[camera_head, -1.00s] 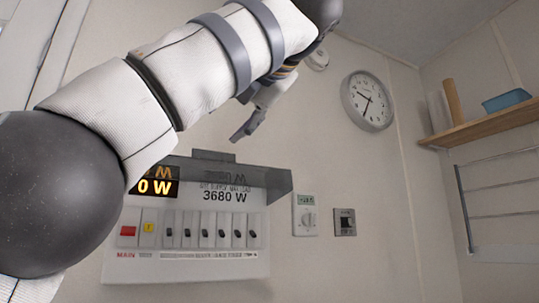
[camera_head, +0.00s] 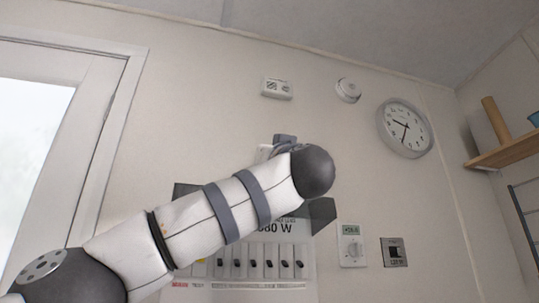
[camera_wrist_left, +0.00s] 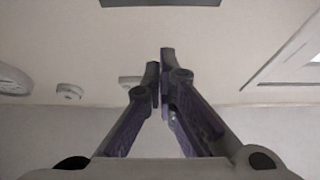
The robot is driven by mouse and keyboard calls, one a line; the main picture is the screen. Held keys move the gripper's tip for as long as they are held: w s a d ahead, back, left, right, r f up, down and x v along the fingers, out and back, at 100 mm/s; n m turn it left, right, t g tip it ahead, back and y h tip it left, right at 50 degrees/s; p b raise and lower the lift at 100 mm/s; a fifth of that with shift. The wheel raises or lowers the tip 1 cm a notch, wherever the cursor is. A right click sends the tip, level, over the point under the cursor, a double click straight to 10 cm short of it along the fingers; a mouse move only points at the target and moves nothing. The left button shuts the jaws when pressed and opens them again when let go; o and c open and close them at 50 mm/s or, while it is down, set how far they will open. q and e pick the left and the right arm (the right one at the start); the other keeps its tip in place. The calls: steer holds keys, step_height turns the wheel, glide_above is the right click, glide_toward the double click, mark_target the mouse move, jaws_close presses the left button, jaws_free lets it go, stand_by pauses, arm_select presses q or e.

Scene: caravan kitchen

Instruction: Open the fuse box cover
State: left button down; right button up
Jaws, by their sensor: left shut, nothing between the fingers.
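The fuse box (camera_head: 290,283) is on the wall at bottom centre of the head view. My left arm crosses in front and hides much of it. Its dark cover (camera_head: 322,214) sticks out along the top, raised clear of the row of switches; both ends show beside my arm, the middle is hidden. My left gripper is mostly hidden behind my arm; part of the hand shows above the forearm, higher than the cover. In the left wrist view my left gripper (camera_wrist_left: 160,72) is shut and empty. A dark strip at that view's top edge may be the cover.
Right of the box are a thermostat (camera_head: 351,245) and a square wall panel (camera_head: 394,252). Above are a vent (camera_head: 277,88), a round detector (camera_head: 348,90) and a clock (camera_head: 405,127). A shelf (camera_head: 505,153) is at right, a door (camera_head: 50,150) at left.

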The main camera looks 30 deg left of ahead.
arm_select(q)
steer(key=shift+w+a+f+b, duration=0.3)
steer(key=shift+a+f, duration=0.05)
steer(key=shift+f, duration=0.3)
steer(key=shift+w+a+f+b, duration=0.25)
steer(key=shift+w+a+f, duration=0.1)
steer(key=shift+f, duration=0.25)
arm_select(e)
steer(key=shift+s+f, duration=0.5)
